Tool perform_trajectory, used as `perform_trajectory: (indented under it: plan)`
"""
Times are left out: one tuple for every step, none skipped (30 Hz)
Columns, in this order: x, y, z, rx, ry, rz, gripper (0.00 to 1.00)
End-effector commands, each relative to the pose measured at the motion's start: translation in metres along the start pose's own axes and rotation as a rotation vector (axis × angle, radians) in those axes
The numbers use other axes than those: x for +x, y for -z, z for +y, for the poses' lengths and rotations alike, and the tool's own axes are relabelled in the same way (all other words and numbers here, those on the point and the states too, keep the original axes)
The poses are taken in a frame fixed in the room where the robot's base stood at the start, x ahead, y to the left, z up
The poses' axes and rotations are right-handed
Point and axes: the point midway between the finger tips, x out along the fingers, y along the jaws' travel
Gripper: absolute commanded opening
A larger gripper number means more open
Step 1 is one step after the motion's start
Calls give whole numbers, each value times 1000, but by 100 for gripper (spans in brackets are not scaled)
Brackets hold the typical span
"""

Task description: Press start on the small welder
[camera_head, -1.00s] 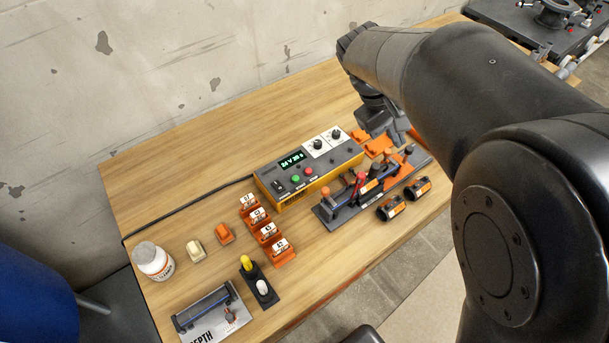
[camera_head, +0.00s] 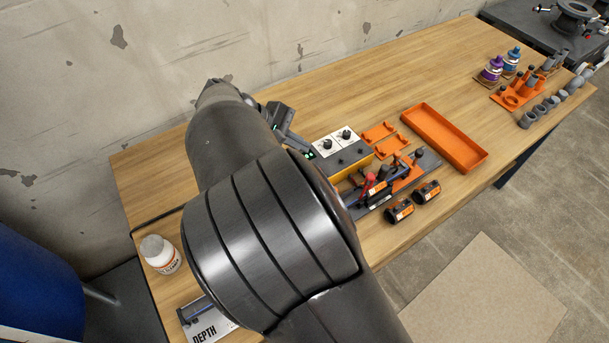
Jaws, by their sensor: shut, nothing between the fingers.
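The small welder (camera_head: 349,159) is a box with an orange-yellow lower body and a grey top, standing on the wooden table. Its two dark knobs on white plates show, with a sliver of its green display. Its left part, with the buttons, is hidden behind my arm. My gripper (camera_head: 304,146) is shut and empty. It points down to the right over the back left of the welder, by the display. Whether it touches the welder I cannot tell.
A clamp fixture (camera_head: 395,181) with coloured handles stands in front of the welder, with two black-and-orange cylinders (camera_head: 399,211) beside it. An orange tray (camera_head: 444,135) lies to the right. A white bottle (camera_head: 160,254) stands at the left.

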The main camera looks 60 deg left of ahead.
Motion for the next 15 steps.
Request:
perform_trajectory:
  plan:
    - [0, 0, 0, 0, 0, 0, 0]
    - [0, 0, 0, 0, 1, 0, 0]
    - [0, 0, 0, 0, 1, 0, 0]
    - [1, 0, -1, 0, 1, 0, 0]
    - [2, 1, -1, 0, 1, 0, 0]
    - [3, 2, -2, -1, 1, -1, 0]
    - [4, 3, -3, -1, 1, -1, 0]
    - [6, 4, -5, -2, 1, -1, 0]
    - [9, 6, -7, -2, 1, -1, 0]
    - [12, 8, -8, -2, 1, -1, 0]
    - [14, 10, -10, -2, 1, -2, 0]
    - [18, 12, -13, -2, 2, -2, 0]
    - [21, 14, -16, -1, 2, -2, 0]
    - [24, 17, -18, -1, 1, -2, 0]
    - [28, 20, -21, -1, 1, -2, 0]
